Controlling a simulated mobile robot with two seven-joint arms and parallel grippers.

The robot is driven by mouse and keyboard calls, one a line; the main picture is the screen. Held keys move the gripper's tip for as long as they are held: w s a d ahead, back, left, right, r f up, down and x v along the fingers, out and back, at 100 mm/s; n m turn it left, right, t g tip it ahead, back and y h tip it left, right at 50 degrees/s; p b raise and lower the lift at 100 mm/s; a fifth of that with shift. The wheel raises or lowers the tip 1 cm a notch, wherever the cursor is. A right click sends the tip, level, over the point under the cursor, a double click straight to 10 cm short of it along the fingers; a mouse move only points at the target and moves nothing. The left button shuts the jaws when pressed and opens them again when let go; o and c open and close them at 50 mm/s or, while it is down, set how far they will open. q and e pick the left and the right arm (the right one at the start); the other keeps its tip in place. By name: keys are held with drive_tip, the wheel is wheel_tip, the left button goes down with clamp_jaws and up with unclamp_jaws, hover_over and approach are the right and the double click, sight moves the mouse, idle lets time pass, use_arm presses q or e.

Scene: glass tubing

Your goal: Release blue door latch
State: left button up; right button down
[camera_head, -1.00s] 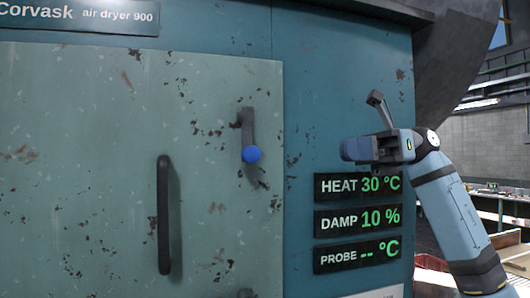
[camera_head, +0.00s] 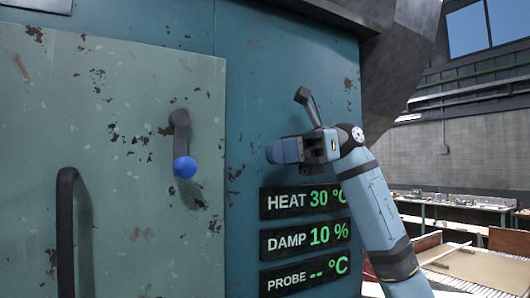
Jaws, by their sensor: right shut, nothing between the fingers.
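The blue door latch is a dark lever (camera_head: 180,130) with a round blue knob (camera_head: 184,167) at its lower end, on the pale green door (camera_head: 130,220). The lever hangs almost straight down near the door's right edge. My right gripper (camera_head: 270,152) is to the right of the knob, in front of the teal cabinet wall, pointing left. It is shut, empty and apart from the latch. My left gripper is not in view.
A dark door handle (camera_head: 66,235) stands at lower left. Displays reading HEAT 30 °C (camera_head: 305,200), DAMP 10 % (camera_head: 305,237) and PROBE (camera_head: 305,274) sit below my right gripper. A workbench (camera_head: 455,207) stands at the right back.

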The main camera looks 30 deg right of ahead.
drive_tip(key=p, duration=0.3)
approach(195, 167)
drive_tip(key=a, duration=0.5)
drive_tip(key=shift+w+a+f, duration=0.3)
drive_tip(key=shift+w+a, duration=0.05)
drive_tip(key=shift+w, duration=0.05)
drive_tip(key=shift+a+f, duration=0.1)
drive_tip(key=shift+a, duration=0.25)
drive_tip(key=shift+a+f, duration=0.15)
drive_tip(key=shift+a, duration=0.25)
drive_tip(key=shift+a+f+y+b, duration=0.25)
drive_tip(key=shift+f+y+b, duration=0.2)
drive_tip(key=shift+b, duration=0.5)
drive_tip(key=shift+a+r+y+b, duration=0.1)
drive_tip(key=shift+a+y+b, duration=0.05)
drive_tip(key=shift+y+b, duration=0.2)
drive_tip(key=shift+r, duration=0.15)
